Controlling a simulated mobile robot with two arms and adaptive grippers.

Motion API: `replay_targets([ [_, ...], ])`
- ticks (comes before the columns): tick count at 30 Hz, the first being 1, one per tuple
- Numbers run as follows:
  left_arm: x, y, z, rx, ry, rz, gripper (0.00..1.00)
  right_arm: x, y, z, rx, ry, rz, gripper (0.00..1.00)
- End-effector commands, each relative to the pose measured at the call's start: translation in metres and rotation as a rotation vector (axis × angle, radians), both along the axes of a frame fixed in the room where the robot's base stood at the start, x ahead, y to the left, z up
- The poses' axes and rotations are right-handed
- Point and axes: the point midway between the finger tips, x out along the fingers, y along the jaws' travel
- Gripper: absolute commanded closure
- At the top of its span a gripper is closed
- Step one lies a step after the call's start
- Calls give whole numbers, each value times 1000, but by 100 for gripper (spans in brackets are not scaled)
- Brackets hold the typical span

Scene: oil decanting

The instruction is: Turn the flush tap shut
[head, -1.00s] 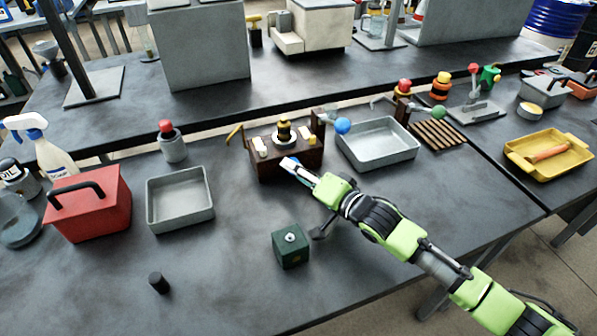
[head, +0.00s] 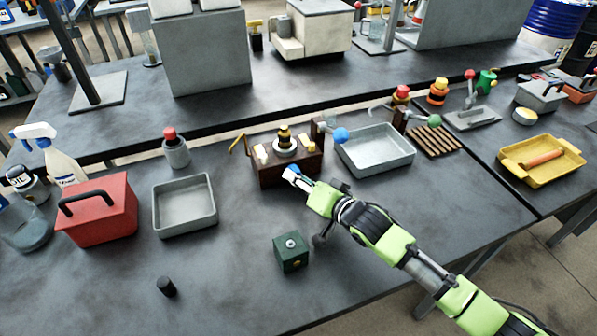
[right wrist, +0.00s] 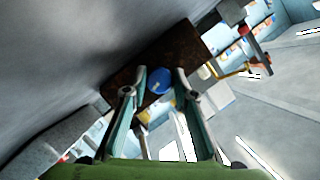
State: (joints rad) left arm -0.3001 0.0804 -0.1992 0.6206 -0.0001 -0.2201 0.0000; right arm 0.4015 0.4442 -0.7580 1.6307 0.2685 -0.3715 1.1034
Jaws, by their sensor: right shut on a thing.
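A dark brown block (head: 270,174) stands on the bench, with a black and yellow fitting (head: 285,140) on top. A blue knob is on its front face and is clear in the right wrist view (right wrist: 158,80). I take it for the flush tap, though no label shows. My right gripper (head: 291,173) reaches the block's front and is shut on the blue knob. In the right wrist view its two fingers (right wrist: 160,82) are on either side of the knob. The gripper hides part of the knob in the head view. My left gripper is not in view.
A yellow lever (head: 237,143) is left of the block, and a blue-ball lever (head: 341,135) right of it. Grey trays stand left (head: 186,228) and right (head: 377,168). A green box (head: 291,252) and a black cylinder (head: 166,286) are in front, with clear bench between.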

Motion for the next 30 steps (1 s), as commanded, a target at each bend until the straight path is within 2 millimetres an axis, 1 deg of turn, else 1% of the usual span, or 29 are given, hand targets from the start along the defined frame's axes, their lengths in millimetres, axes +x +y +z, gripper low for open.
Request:
replay_targets([
  [1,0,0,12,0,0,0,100,-1,1,5,-32,-8,-1,96],
  [3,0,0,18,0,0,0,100,-1,1,6,-81,-25,0,96],
  [12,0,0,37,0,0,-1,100,-1,1,3,-260,-83,-1,96],
  [20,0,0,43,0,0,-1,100,0,1,2,-335,-109,-1,96],
  [30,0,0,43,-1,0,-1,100,0,1,1,-348,-114,-1,96],
])
